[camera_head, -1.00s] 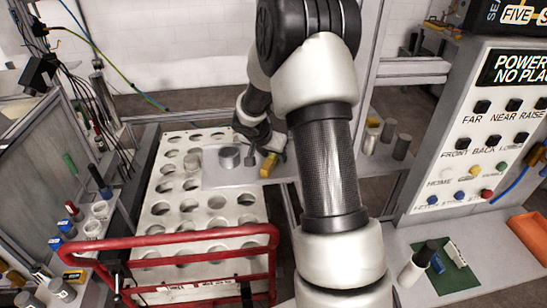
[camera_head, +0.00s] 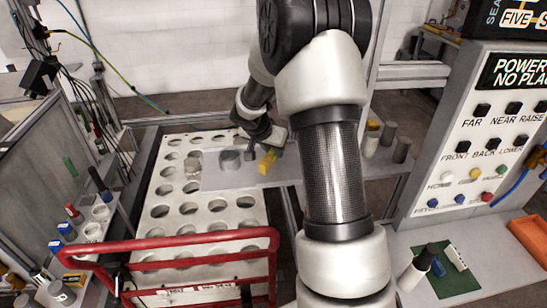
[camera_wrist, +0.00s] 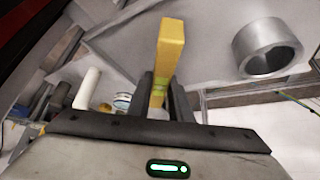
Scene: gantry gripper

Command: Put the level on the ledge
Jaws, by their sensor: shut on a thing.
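The level is a small yellow bar with a green vial. In the head view the level (camera_head: 267,162) hangs at my gripper (camera_head: 270,143), tilted, above the grey metal ledge (camera_head: 230,178). In the wrist view the level (camera_wrist: 171,45) stands out lengthwise from between the two dark fingers of my gripper (camera_wrist: 161,97), which are shut on it around the vial. The grey ledge surface (camera_wrist: 215,75) lies beyond it. I cannot tell whether the level touches the ledge. My arm hides part of the ledge in the head view.
A metal ring (camera_head: 230,159) stands left of the level and shows large in the wrist view (camera_wrist: 267,50). Several cylinders (camera_head: 388,133) stand on the right part of the ledge. A white plate with holes (camera_head: 190,208) and a red rail (camera_head: 190,247) lie left and in front.

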